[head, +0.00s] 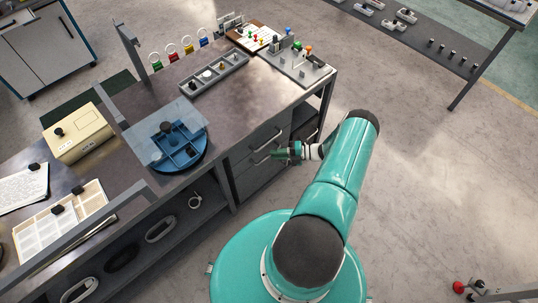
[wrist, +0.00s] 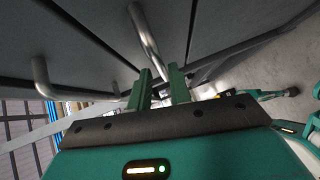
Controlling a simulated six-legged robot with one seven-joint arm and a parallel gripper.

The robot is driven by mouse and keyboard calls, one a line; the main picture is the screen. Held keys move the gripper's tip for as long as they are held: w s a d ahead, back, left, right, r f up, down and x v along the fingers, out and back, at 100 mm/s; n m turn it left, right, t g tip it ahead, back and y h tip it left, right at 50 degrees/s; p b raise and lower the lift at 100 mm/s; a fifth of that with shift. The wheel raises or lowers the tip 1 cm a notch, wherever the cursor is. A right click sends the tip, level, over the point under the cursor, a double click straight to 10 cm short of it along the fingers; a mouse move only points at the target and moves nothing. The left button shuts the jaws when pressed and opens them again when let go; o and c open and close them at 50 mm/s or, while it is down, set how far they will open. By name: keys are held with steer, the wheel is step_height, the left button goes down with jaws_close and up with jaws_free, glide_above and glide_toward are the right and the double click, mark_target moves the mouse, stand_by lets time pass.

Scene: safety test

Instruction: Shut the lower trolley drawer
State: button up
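The grey drawer unit sits under the right part of the dark bench in the head view. Its upper drawer (head: 243,149) and lower drawer (head: 258,178) face my arm. My gripper (head: 274,154) is at the drawer fronts, close to a metal bar handle. In the wrist view my gripper (wrist: 158,72) has its two green fingers apart, with a gap between them. One bar handle (wrist: 143,30) runs down to the fingertips; whether they touch it I cannot tell. Another handle (wrist: 40,76) is at the left. How far either drawer stands out is unclear.
A tray with dark slots (head: 215,75), a blue round holder (head: 175,145) under a clear sheet and a cream box (head: 78,132) stand on the bench (head: 150,100). Bench legs stand right of the drawers. The floor (head: 440,180) to the right is mostly clear.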

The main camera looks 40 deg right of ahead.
steer(key=v, duration=0.9)
steer(key=shift+s+d, duration=0.2)
steer(key=shift+s, duration=0.05)
